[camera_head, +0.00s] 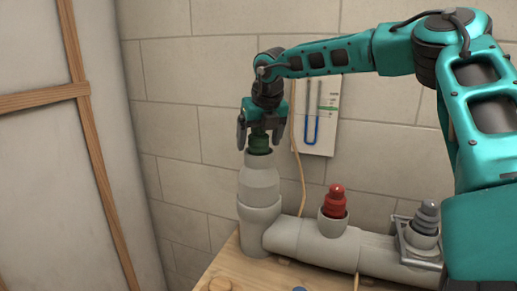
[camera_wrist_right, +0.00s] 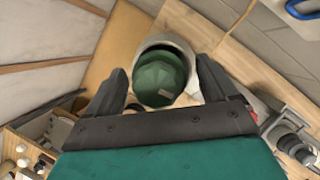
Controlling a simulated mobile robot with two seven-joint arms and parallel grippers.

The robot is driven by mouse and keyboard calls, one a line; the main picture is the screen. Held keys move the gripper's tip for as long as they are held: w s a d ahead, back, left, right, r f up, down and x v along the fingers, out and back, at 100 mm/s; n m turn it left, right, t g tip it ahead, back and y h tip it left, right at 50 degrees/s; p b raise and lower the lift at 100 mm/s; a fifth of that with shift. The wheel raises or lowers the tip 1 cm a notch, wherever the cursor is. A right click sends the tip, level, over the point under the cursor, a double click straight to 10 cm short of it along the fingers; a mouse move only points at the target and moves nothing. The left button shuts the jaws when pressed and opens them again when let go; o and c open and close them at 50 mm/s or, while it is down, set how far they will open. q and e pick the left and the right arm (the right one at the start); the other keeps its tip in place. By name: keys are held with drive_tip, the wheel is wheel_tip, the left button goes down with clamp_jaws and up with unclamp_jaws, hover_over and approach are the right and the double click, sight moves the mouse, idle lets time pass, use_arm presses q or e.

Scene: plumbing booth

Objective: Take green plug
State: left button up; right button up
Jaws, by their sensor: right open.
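The green plug (camera_head: 259,143) sits in the top of the upright grey pipe (camera_head: 259,185) at the left end of the pipe run. In the right wrist view the round green plug (camera_wrist_right: 160,78) shows between my fingers, inside the pale pipe rim. My right gripper (camera_head: 261,136) is open above the pipe, with its fingers on either side of the plug. It also shows in the right wrist view (camera_wrist_right: 163,85). Whether a finger touches the plug cannot be told. My left gripper is not in view.
A red plug (camera_head: 335,201) and a grey plug (camera_head: 428,215) sit in openings of the horizontal pipe (camera_head: 315,240) to the right. A panel with a blue handle (camera_head: 317,115) hangs on the block wall behind. The wooden bench top (camera_head: 232,268) is below.

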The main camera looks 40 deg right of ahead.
drive_tip(key=shift+c, duration=0.4)
drive_tip(key=shift+r, duration=0.15)
drive_tip(key=c, duration=1.4)
